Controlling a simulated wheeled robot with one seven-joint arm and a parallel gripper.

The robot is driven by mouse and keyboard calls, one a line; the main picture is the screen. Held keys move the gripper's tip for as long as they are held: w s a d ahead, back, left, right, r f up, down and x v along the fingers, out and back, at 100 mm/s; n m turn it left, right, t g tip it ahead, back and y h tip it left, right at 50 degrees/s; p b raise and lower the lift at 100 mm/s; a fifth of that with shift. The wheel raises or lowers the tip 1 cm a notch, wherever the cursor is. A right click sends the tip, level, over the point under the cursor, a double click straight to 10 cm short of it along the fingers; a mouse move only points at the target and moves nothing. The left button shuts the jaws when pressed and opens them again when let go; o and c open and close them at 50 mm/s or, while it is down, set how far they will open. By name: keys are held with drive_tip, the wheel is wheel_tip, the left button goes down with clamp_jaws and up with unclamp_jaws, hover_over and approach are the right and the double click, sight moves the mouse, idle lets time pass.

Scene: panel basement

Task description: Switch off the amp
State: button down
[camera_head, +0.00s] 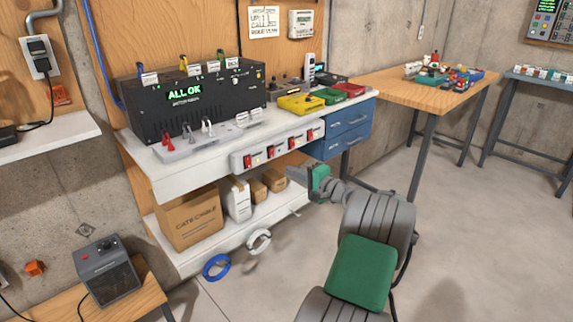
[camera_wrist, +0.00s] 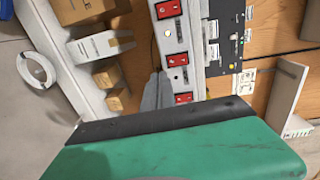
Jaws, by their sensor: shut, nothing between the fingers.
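A pale switch strip (camera_head: 281,147) with several red rocker switches runs along the front edge of the white bench. The rocker at its left end (camera_head: 247,161) and the one at its right end (camera_head: 311,134) both show. Their labels are too small to read, so I cannot tell which is the amp's. In the wrist view, red rockers (camera_wrist: 178,60) line the strip, and the lowest one (camera_wrist: 183,98) is partly covered. My gripper (camera_head: 291,174) is shut and empty, just in front of and below the strip's right part. Its grey fingers (camera_wrist: 157,93) show beside the strip; contact is unclear.
A black unit (camera_head: 215,100) reading "ALL OK" stands on the bench, with colored trays (camera_head: 302,104) to its right. Blue drawers (camera_head: 341,138) hang at the bench's right end. The floor on the right is clear.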

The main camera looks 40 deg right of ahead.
drive_tip(key=s, duration=0.6)
drive_tip(key=shift+s+d+f, duration=0.25)
drive_tip(key=shift+d+f, duration=0.1)
drive_tip(key=shift+f, duration=0.1)
